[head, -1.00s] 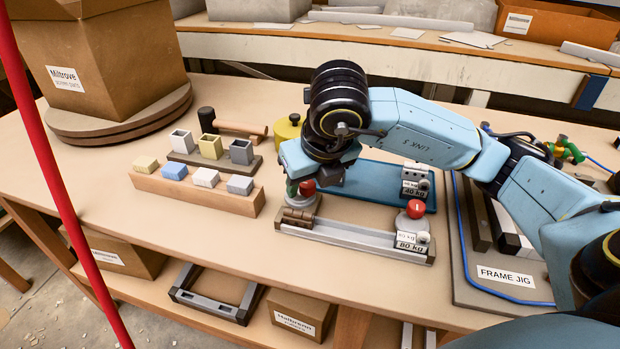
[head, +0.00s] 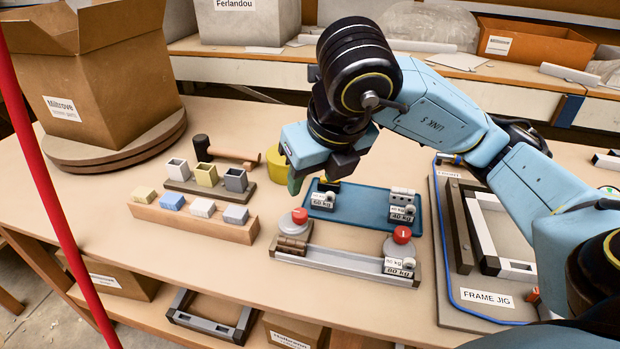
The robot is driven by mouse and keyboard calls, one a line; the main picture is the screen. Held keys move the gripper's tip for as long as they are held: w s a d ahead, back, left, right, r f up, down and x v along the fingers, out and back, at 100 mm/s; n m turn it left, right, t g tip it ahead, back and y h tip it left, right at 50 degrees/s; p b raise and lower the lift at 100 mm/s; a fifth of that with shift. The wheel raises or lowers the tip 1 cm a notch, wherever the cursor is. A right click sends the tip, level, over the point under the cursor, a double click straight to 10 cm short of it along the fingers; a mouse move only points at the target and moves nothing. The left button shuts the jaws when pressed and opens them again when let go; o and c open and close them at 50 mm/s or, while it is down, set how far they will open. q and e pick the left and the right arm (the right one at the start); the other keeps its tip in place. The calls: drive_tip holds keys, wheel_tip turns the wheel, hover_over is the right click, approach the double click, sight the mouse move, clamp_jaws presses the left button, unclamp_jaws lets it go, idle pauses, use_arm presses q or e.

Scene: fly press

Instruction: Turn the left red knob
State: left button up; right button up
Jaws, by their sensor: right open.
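The left red knob (head: 299,216) sits on a round grey base at the left end of a grey metal fixture. The right red knob (head: 402,234) sits on a similar base at the fixture's right end. My right gripper (head: 312,185) is above and behind the left knob, pointing down over the left end of the blue tray (head: 370,206). It is open and apart from the knob, with a green-tipped finger at its left. My left gripper is not in view.
Labelled weights (head: 402,206) stand on the blue tray. A wooden block row (head: 193,218) with coloured blocks, a mallet (head: 232,153) and a yellow pot (head: 275,163) are to the left. The frame jig (head: 470,300) lies right. A red pole (head: 50,185) crosses the left side.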

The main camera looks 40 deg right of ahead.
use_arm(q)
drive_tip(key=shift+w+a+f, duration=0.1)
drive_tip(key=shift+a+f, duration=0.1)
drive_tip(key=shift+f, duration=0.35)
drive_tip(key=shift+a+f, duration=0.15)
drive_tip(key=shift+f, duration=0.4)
use_arm(e)
drive_tip(key=shift+v, duration=0.85)
